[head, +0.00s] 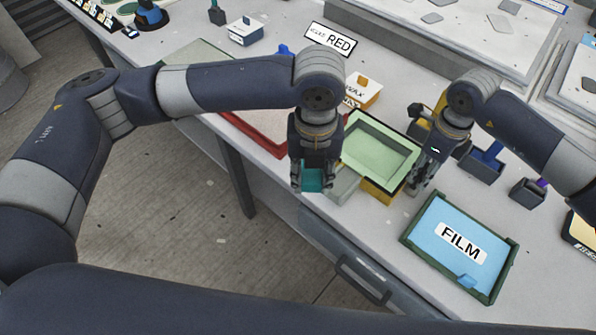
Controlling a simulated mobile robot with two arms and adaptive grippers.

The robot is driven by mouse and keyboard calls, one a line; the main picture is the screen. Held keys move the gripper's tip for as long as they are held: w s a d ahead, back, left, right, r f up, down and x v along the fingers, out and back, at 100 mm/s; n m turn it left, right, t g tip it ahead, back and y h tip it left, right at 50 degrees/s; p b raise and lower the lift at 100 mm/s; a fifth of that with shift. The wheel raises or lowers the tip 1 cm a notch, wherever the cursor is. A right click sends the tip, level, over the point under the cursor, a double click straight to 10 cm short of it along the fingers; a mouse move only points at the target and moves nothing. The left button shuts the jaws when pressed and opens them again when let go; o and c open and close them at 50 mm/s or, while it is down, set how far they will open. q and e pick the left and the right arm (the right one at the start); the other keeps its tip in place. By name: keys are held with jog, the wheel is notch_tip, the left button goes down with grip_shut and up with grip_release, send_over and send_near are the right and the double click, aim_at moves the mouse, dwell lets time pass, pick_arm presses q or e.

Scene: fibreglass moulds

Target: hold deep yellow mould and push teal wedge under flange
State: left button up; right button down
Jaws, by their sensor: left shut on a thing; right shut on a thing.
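The deep yellow mould (377,191) stands near the table's front edge with a pale green part (381,147) seated in its top. My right gripper (417,187) is at the mould's right side and shut on it; its fingertips are partly hidden by the gripper body. My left gripper (312,188) is shut on the teal wedge (312,180), at the front left of the mould, near the table edge. The wedge shows between the fingers. A pale grey-green block (343,184) lies between the wedge and the mould. Whether the wedge touches the flange cannot be told.
A blue tray marked FILM (460,247) lies at front right. A red tray (262,136) lies left, partly behind my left arm. Small dark bins (482,166) stand right. A WAX box (366,89) and RED sign (331,39) are behind. A drawer handle (362,279) projects below the edge.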

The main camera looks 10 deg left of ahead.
pick_arm(q)
jog(key=m, duration=0.1)
jog(key=d+m, duration=0.1)
jog(key=m, duration=0.1)
jog(key=shift+w+d+f, duration=0.15)
jog(key=shift+w+d, duration=0.05)
jog(key=shift+d, duration=0.05)
jog(key=m, duration=0.1)
jog(key=d+m, duration=0.1)
jog(key=m, duration=0.3)
jog(key=shift+w+d+f, duration=0.2)
jog(key=shift+d+f, duration=0.05)
jog(key=shift+d, duration=0.05)
jog(key=shift+w+d+f, duration=0.1)
jog(key=shift+w+f, duration=0.05)
jog(key=shift+f, duration=2.35)
jog(key=shift+w+d+f, duration=0.15)
jog(key=shift+w+f, duration=0.05)
jog(key=shift+f, duration=0.65)
